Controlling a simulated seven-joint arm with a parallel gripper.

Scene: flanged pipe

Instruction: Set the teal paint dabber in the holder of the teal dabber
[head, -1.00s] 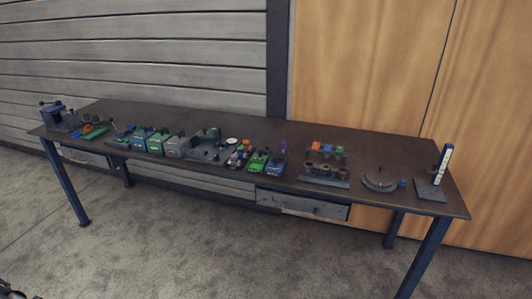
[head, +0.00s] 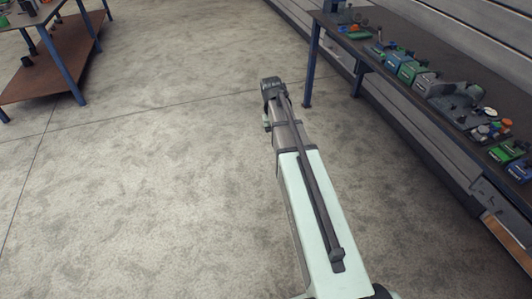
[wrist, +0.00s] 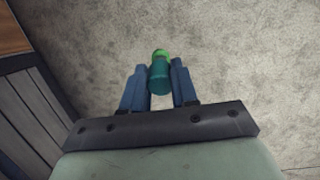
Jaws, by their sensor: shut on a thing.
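The teal paint dabber (wrist: 160,78), a teal cylinder with a bright green end, shows in the wrist view. My gripper (wrist: 158,70) is shut on it, one blue finger on each side. In the head view the far end of my arm is over open floor, left of the workbench; the dabber is not clear there. A teal box (head: 395,58) stands on the bench in a row with other boxes. I cannot tell whether it is the holder of the teal dabber.
The long dark workbench (head: 455,48) runs along the right, against a slatted wall. It bears a green box (head: 410,72), a grey box (head: 426,83) and several other small items. Another table with a brown lower shelf (head: 60,75) stands at the far left. The floor between is clear.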

